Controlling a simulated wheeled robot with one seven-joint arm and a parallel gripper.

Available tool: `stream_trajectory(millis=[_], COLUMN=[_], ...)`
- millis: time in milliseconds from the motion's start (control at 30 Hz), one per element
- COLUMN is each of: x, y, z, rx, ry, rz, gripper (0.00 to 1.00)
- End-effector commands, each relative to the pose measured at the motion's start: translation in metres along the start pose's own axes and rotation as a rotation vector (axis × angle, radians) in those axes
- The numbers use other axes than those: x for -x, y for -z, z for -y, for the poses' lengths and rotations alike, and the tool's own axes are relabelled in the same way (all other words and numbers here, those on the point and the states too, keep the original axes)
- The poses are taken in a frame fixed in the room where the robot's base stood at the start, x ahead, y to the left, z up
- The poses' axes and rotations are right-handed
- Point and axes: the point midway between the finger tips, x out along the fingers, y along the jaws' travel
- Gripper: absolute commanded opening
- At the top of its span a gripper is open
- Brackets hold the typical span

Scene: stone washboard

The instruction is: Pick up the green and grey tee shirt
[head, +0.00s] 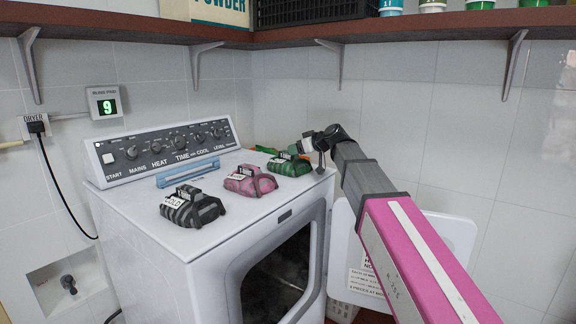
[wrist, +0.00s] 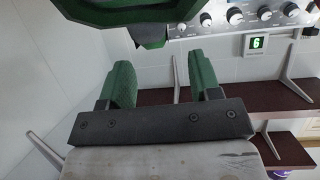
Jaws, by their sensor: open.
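The green and grey tee shirt (head: 290,167) is a folded bundle on top of the white machine (head: 225,222), near its right back corner. It has a pale tag. It also shows at the top of the wrist view (wrist: 120,12), which looks upside down. My gripper (head: 300,148) is just above and behind the bundle at its right end. In the wrist view my gripper (wrist: 160,68) has two green fingers apart, with nothing between them. The bundle lies beyond the fingertips. I cannot tell whether a fingertip touches it.
A pink bundle (head: 250,181) and a black and grey bundle (head: 192,208) sit left of the green one. A light blue bar (head: 182,174) lies before the control panel (head: 165,147). A brown shelf (head: 290,32) on metal brackets hangs above. The tiled wall is close behind.

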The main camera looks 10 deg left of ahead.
Motion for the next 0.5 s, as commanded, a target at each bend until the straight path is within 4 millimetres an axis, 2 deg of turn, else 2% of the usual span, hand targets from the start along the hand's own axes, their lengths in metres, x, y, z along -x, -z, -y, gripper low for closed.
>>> stream_trajectory(millis=[167, 400, 500], x=[-0.013, -0.047, -0.052], y=[0.000, -0.001, -0.001], z=[-0.003, -0.005, -0.005], rx=[0.000, 0.000, 0.000], ry=[0.000, 0.001, -0.001], rz=[0.000, 0.001, 0.000], gripper=[0.57, 0.57, 0.57])
